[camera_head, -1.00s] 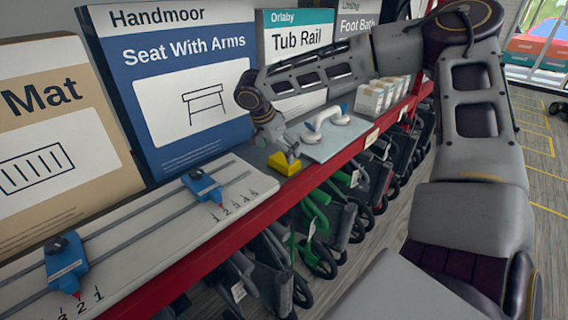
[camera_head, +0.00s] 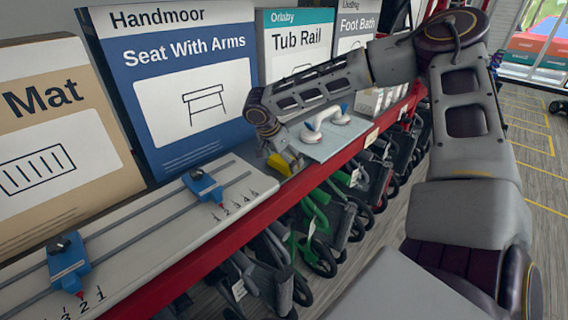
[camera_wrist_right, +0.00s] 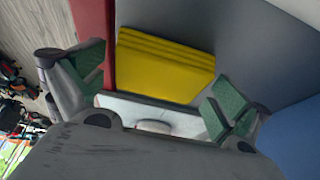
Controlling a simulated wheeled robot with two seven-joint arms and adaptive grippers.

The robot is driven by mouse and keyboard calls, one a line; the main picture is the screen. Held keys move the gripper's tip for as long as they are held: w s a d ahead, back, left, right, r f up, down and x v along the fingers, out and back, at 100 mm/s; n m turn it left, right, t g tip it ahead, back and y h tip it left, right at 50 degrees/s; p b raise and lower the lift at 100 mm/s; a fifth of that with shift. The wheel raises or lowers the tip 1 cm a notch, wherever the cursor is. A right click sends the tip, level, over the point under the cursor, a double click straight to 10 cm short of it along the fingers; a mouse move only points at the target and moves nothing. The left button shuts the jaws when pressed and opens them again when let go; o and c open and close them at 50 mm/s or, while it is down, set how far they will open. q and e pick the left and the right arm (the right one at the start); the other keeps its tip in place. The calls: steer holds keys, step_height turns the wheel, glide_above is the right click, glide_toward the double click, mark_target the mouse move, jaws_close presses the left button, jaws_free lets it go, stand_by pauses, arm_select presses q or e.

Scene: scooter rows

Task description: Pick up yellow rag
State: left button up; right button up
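The yellow rag (camera_head: 280,165) lies folded on the shelf near the red front edge, partly hidden by my right gripper (camera_head: 287,157). In the right wrist view the folded rag (camera_wrist_right: 165,65) shows as a flat stack of layers. The green-padded fingers of my right gripper (camera_wrist_right: 158,68) are spread apart, one on each side of the rag. The gripper is open and holds nothing; whether a finger touches the rag cannot be told. My left gripper is not in view.
A pale board with a white-and-blue handled item (camera_head: 327,124) lies just beyond the rag. A measuring board with blue sliders (camera_head: 203,186) lies on the near side. Large boxes (camera_head: 180,85) stand behind.

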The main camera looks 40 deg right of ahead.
steer(key=c, duration=0.6)
step_height(320, 180, up, 10)
steer(key=shift+b, duration=0.3)
stand_by(0.4)
steer(key=o, duration=0.3)
steer(key=c, duration=0.3)
steer(key=shift+f, duration=0.1)
